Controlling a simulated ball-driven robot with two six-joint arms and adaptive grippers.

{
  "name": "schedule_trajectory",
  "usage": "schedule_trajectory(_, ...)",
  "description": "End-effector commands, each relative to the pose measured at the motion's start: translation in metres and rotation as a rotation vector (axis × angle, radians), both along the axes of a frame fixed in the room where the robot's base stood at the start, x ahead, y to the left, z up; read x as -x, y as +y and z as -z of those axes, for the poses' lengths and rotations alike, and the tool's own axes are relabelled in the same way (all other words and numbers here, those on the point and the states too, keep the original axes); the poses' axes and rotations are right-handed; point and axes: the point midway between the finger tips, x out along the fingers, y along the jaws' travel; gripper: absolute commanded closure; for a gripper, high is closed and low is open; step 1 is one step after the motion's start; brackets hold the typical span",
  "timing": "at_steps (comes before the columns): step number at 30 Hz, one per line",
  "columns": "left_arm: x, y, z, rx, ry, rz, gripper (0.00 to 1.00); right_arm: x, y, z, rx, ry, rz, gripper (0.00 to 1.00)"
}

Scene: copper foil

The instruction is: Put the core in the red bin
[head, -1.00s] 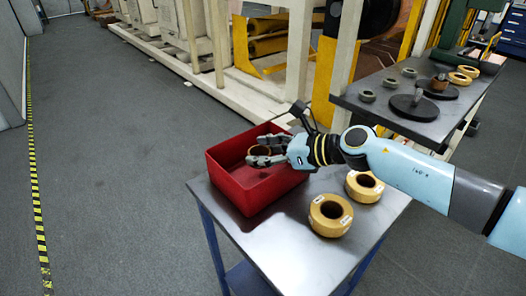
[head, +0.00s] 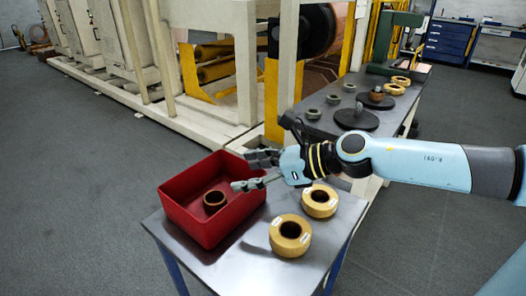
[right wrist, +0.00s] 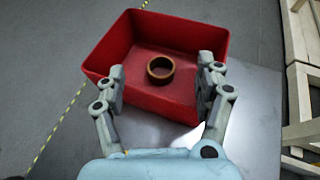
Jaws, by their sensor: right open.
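The core (head: 214,200), a short brown ring, lies inside the red bin (head: 185,217) on its floor. The bin stands on the small grey table. The core also shows in the right wrist view (right wrist: 160,69), inside the red bin (right wrist: 105,45) and apart from both fingers. My right gripper (head: 248,172) is open and empty at the bin's right rim. In the right wrist view my right gripper (right wrist: 165,84) has its fingers spread wide, with nothing between them. My left gripper is not in view.
Two yellow tape-like rolls, one nearer (head: 290,236) and one farther (head: 319,201), lie on the small table (head: 290,270) right of the bin. A longer table (head: 370,90) behind holds black discs, small grey rings and more yellow rolls. Floor at left is clear.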

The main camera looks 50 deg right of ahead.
Motion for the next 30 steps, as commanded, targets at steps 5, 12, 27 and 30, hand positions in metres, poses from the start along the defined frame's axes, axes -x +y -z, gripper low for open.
schedule_trajectory(5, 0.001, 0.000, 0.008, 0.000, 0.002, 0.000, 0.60, 0.021, -0.010, -0.008, 0.001, 0.000, -0.004, 0.30)
schedule_trajectory(12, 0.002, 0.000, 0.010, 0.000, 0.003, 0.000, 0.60, 0.030, -0.014, -0.013, -0.002, 0.003, 0.000, 0.30)
schedule_trajectory(27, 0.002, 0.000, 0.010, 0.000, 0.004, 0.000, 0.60, 0.030, -0.015, -0.014, -0.002, 0.002, 0.001, 0.30)
schedule_trajectory(30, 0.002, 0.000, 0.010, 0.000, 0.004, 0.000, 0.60, 0.030, -0.015, -0.014, -0.002, 0.002, 0.002, 0.30)
